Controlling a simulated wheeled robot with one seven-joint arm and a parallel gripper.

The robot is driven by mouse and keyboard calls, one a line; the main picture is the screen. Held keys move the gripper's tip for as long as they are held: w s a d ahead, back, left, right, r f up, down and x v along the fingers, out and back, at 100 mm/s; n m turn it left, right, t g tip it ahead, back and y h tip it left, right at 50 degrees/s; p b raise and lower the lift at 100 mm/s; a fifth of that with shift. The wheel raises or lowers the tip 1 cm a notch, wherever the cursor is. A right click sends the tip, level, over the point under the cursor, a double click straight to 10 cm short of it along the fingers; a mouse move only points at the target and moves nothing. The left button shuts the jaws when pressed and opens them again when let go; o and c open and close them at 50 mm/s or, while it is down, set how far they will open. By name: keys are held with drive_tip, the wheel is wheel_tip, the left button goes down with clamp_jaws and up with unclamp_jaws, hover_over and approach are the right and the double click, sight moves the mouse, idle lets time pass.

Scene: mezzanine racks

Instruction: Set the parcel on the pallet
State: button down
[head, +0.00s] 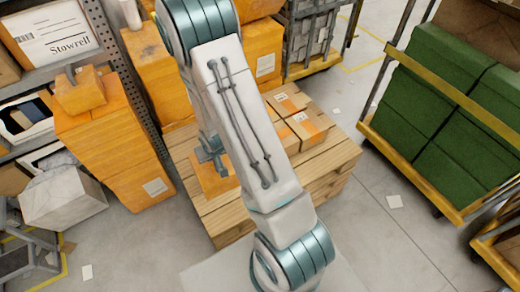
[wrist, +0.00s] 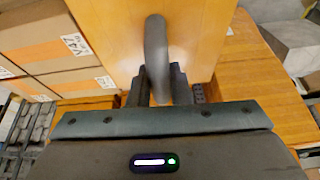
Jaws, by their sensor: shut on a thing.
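An orange parcel (wrist: 203,40) with a grey loop handle (wrist: 156,50) fills the upper middle of the wrist view. My gripper (wrist: 158,88) is shut on this handle. In the head view the parcel (head: 216,181) shows partly behind my arm, over the left part of the wooden pallet (head: 234,218). My gripper (head: 211,152) is above it. I cannot tell whether the parcel touches the boards. My arm hides the pallet's middle.
Several brown taped cartons (head: 304,125) stand on the pallet's far part, beside the parcel. Orange boxes (head: 112,150) stand left of the pallet. A cart with green boxes (head: 420,95) is at the right. Floor (head: 385,235) is open at the front right.

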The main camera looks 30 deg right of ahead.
drive_tip(key=shift+w+d+f+b, duration=0.2)
drive_tip(key=shift+w+f+b, duration=0.3)
drive_tip(key=shift+b, duration=2.4)
drive_tip(key=b, duration=0.6)
drive_tip(key=shift+s+d+f, duration=0.2)
drive_tip(key=shift+s+f, duration=0.05)
drive_tip(key=shift+s, duration=0.1)
drive_tip(key=s+b, duration=0.1)
drive_tip(key=b, duration=0.6)
drive_tip(key=shift+s+d+f, duration=0.1)
drive_tip(key=shift+s+f, duration=0.2)
drive_tip(key=shift+s, duration=0.1)
drive_tip(key=s+b, duration=0.1)
drive_tip(key=b, duration=0.2)
drive_tip(key=shift+s+r+n, duration=0.1)
drive_tip(key=shift+s+n, duration=0.05)
drive_tip(key=shift+n, duration=0.15)
drive_tip(key=w+f+b, duration=0.5)
drive_tip(key=w+f, duration=0.6)
drive_tip(key=shift+w+a+b, duration=0.3)
drive_tip(key=shift+a+b, duration=0.05)
drive_tip(key=shift+a, duration=0.05)
